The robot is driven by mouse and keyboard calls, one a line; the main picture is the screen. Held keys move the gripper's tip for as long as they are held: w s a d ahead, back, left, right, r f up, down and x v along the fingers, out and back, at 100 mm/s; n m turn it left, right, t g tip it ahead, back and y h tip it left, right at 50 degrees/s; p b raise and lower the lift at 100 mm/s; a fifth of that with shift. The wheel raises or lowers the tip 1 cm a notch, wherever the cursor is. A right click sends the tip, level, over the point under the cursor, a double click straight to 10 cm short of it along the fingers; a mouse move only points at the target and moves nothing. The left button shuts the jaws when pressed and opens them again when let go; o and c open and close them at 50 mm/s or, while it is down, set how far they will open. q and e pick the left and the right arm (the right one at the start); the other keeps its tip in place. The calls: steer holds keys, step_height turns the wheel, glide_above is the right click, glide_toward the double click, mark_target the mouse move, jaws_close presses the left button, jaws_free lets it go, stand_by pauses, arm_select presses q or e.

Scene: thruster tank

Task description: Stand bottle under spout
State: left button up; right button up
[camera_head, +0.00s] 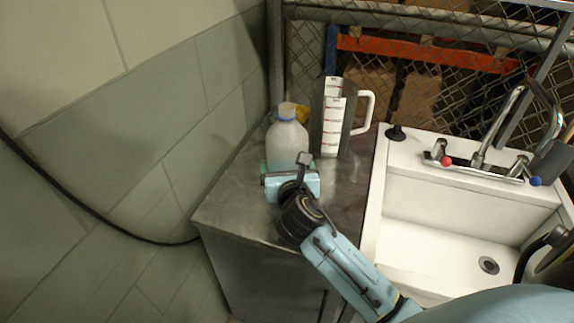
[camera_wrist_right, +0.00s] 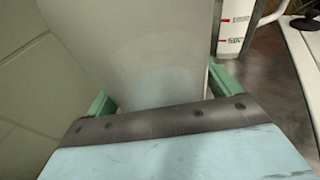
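A translucent white bottle (camera_head: 287,141) with a blue ring at its neck stands upright on the metal counter, left of the sink. My right gripper (camera_head: 289,170) is low at the bottle's near side. In the right wrist view the bottle (camera_wrist_right: 150,55) fills the space between two green fingers (camera_wrist_right: 165,95), one on each side. Whether both fingers press on it is not clear. The faucet with its curved metal spout (camera_head: 517,91) rises behind the white sink (camera_head: 420,200), well to the right of the bottle. My left gripper is not in view.
A measuring jug (camera_head: 333,125) with a white handle stands just right of the bottle on the metal counter (camera_head: 235,205). A black stopper (camera_head: 396,132) sits on the sink rim. A tiled wall is at left, a wire fence behind. The sink basin looks empty.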

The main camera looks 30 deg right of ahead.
steer(key=shift+o, duration=0.9)
steer(key=shift+r, duration=0.15)
